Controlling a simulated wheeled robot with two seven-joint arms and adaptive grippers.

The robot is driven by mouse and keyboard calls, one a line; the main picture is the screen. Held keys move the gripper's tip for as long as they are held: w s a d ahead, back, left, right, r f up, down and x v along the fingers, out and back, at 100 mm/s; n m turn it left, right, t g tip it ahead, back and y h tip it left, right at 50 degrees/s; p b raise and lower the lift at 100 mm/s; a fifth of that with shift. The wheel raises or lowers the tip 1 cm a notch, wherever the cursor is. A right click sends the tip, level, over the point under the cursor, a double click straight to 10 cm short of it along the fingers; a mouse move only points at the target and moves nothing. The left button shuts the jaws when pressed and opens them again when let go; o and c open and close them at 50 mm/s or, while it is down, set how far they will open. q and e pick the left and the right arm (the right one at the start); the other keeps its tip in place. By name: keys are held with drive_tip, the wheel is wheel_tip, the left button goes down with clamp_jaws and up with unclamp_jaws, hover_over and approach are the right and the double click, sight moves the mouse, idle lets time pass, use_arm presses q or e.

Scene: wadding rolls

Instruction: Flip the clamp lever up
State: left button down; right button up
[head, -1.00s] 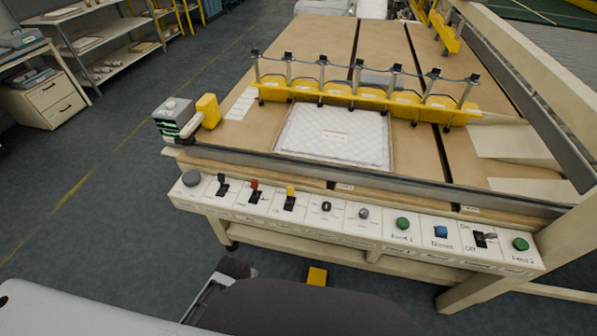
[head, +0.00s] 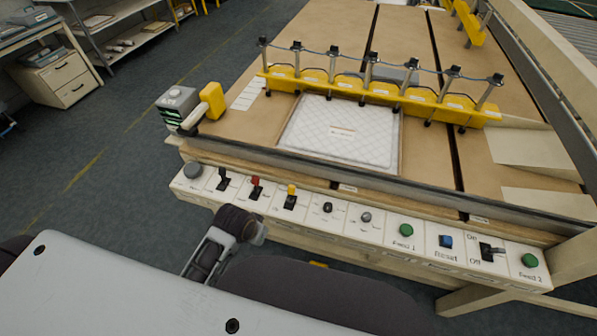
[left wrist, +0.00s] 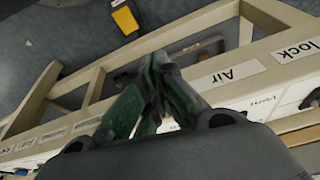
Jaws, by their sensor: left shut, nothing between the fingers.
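The control panel front (head: 375,232) carries a black lever (head: 223,181), a red lever (head: 255,186) and a yellow lever (head: 291,194) at its left part. Their labels are too small to read in the head view, so I cannot tell which is the clamp lever. My left gripper (head: 256,236) is just in front of the panel, below the red and yellow levers, its fingers hardly visible. In the left wrist view its green-padded fingers (left wrist: 162,80) are shut and empty, beside panel labels reading "Air" and "lock". My right gripper is not in view.
Farther right are knobs, green Feed buttons (head: 406,230), a blue Reset button (head: 445,241) and an On/Off switch (head: 491,252). Behind lie a quilted white pad (head: 340,130) and a yellow clamp bar (head: 375,88). A yellow floor block (left wrist: 125,18) is below.

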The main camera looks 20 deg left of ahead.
use_arm(q)
drive_tip(key=w+d+r+h, duration=0.1)
drive_tip(key=w+d+r, duration=0.1)
drive_tip(key=w+d, duration=0.1)
drive_tip(key=w+d+r+m+h, duration=0.1)
drive_tip(key=w+d+r, duration=0.2)
drive_tip(key=d, duration=0.2)
drive_tip(key=w+d+r+h, duration=0.1)
drive_tip(key=w+d+r, duration=0.1)
drive_tip(key=w+d, duration=0.1)
drive_tip(key=shift+d+r, duration=0.3)
drive_tip(key=shift+d, duration=0.45)
drive_tip(key=shift+w+d+r+m+g, duration=0.3)
drive_tip(key=shift+w+d+r+g, duration=0.1)
drive_tip(key=shift+w+d+r, duration=0.8)
drive_tip(key=shift+w+d, duration=0.05)
drive_tip(key=shift+d, duration=0.05)
drive_tip(key=w+a+r+n+g+y, duration=0.2)
drive_tip(key=w+a+r+n+y, duration=0.1)
drive_tip(key=w+a+r, duration=0.5)
drive_tip(key=shift+a+r+g, duration=0.3)
drive_tip(key=shift+a, duration=0.2)
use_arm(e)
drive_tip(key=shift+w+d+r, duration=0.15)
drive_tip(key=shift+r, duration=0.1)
